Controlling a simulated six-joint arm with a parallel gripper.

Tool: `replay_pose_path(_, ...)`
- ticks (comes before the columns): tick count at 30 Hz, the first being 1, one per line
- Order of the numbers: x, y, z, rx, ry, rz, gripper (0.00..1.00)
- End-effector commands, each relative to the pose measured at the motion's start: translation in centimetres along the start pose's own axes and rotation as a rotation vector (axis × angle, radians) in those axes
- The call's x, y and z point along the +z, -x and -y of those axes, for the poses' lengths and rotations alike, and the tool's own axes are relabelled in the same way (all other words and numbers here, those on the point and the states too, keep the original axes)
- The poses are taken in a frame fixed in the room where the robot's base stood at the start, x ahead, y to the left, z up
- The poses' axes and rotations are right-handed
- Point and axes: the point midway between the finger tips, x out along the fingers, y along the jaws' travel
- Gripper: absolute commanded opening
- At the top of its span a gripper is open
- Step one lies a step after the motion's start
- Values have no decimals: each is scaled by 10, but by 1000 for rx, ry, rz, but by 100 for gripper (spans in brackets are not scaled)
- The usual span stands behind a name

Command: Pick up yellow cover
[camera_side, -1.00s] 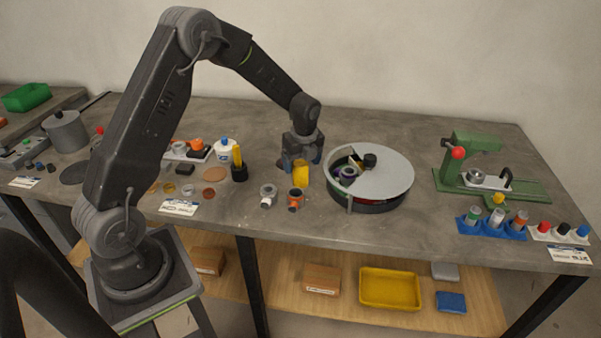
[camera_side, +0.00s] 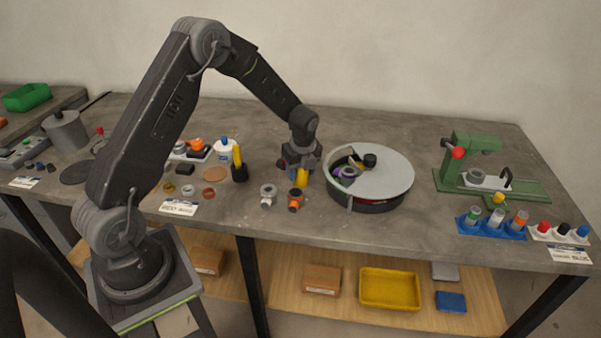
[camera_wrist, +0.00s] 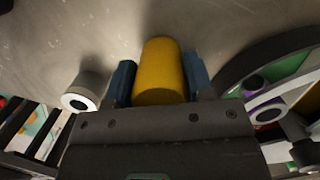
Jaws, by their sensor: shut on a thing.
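The yellow cover (camera_wrist: 160,72) is a smooth yellow cylinder. In the wrist view it sits between the two blue fingers of my gripper (camera_wrist: 158,82), which is shut on it. In the side view my gripper (camera_side: 302,172) is low over the table, left of the round turntable, and a small part of the yellow cover (camera_side: 303,177) shows below it. The gripper hides the rest of the cover there. I cannot tell whether the cover touches the table.
The round turntable (camera_side: 395,170) with a grey lid stands close on the right. A grey-white fitting (camera_side: 268,193) and an orange fitting (camera_side: 295,199) stand in front. A black holder (camera_side: 239,173) is to the left. The table behind the gripper is clear.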

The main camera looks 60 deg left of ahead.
Motion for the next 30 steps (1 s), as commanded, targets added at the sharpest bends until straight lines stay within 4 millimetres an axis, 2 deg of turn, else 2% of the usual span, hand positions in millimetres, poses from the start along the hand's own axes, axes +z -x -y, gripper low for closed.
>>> replay_pose_path(3,0,0,0,0,0,0,25)
replay_pose_path(13,1,6,0,-1,1,1,25)
replay_pose_path(17,3,20,0,-3,1,3,25)
replay_pose_path(20,6,38,1,-4,1,4,25)
replay_pose_path(30,55,77,-60,0,6,3,25)
